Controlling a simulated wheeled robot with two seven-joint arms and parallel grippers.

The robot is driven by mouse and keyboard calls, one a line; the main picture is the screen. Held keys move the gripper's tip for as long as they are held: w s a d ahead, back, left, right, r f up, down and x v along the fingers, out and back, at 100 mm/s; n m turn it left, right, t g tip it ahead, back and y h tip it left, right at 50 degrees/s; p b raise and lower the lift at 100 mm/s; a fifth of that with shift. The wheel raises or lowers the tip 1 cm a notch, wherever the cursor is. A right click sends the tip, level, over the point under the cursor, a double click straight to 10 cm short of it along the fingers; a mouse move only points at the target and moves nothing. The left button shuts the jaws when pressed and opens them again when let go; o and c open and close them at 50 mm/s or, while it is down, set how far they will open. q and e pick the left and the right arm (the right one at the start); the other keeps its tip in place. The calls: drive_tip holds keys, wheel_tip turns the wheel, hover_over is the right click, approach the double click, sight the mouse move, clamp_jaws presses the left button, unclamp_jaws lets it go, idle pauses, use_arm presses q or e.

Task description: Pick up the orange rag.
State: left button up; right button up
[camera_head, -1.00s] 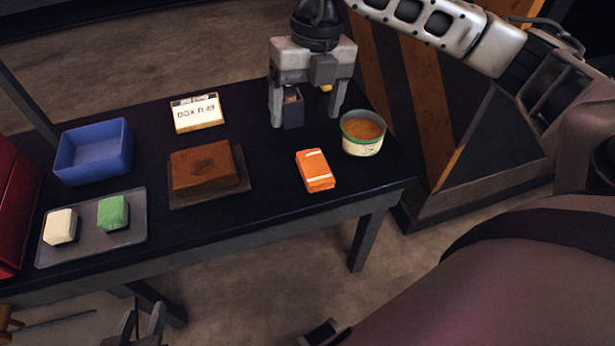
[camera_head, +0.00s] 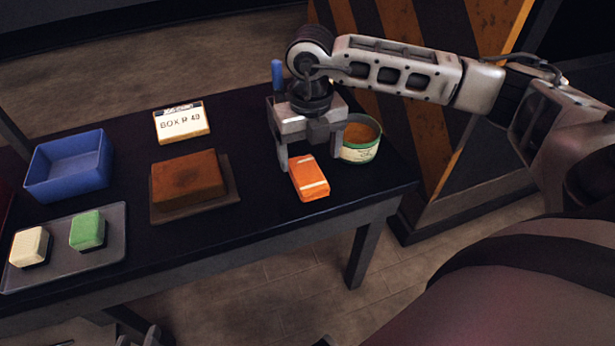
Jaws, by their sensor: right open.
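The orange rag (camera_head: 312,184) is a folded orange block with pale bands, lying on the black table near its right front edge. My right gripper (camera_head: 311,164) is open above the far end of the rag, pointing down, with one finger on each side. The fingers appear apart from the rag, and the gripper hides part of its far end. Only the tips of my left gripper (camera_head: 140,337) show at the bottom edge, low in front of the table; whether it is open cannot be made out.
A green-rimmed tin (camera_head: 362,151) stands close right of the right gripper. A blue upright object (camera_head: 277,74) shows behind it. Left are a brown block (camera_head: 187,177), a labelled box (camera_head: 183,123), a blue bin (camera_head: 68,172) and a grey tray (camera_head: 113,242) with white and green blocks.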

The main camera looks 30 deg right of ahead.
sight(308, 172)
drive_tip(key=f, duration=0.4)
drive_tip(key=shift+a, duration=0.3)
drive_tip(key=shift+f, duration=0.55)
drive_tip(key=c, duration=1.1)
drive_tip(key=shift+c, duration=0.2)
drive_tip(key=shift+r, duration=0.2)
